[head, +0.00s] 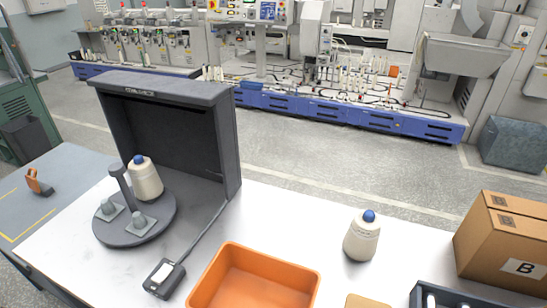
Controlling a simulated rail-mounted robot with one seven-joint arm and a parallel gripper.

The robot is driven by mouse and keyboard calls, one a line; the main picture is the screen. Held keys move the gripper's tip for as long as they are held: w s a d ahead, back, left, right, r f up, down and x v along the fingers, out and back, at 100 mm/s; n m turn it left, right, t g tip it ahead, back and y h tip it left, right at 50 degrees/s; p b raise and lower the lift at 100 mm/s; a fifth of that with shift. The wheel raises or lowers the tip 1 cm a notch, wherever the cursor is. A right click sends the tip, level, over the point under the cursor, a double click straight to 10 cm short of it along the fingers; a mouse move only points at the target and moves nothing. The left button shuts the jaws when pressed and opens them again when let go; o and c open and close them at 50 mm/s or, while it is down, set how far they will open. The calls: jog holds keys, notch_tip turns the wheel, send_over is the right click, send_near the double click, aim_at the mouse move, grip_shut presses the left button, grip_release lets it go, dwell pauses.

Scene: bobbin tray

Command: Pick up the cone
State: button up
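Two cream yarn cones with blue tips are in the head view. One cone (361,238) stands upright on the white table (290,217), right of the orange bin. The other cone (145,180) stands upright on a dark round plate (167,226) in front of the dark grey booth (165,135). The plate also bears a dark post and two small grey holders, with one holder empty-looking. My gripper is not in view.
An orange bin (226,257) stands at the front middle, with a small cabled box (164,279) to its left. Cardboard boxes (490,255) and a dark tray (418,294) are at the right. The table around the right cone is clear.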

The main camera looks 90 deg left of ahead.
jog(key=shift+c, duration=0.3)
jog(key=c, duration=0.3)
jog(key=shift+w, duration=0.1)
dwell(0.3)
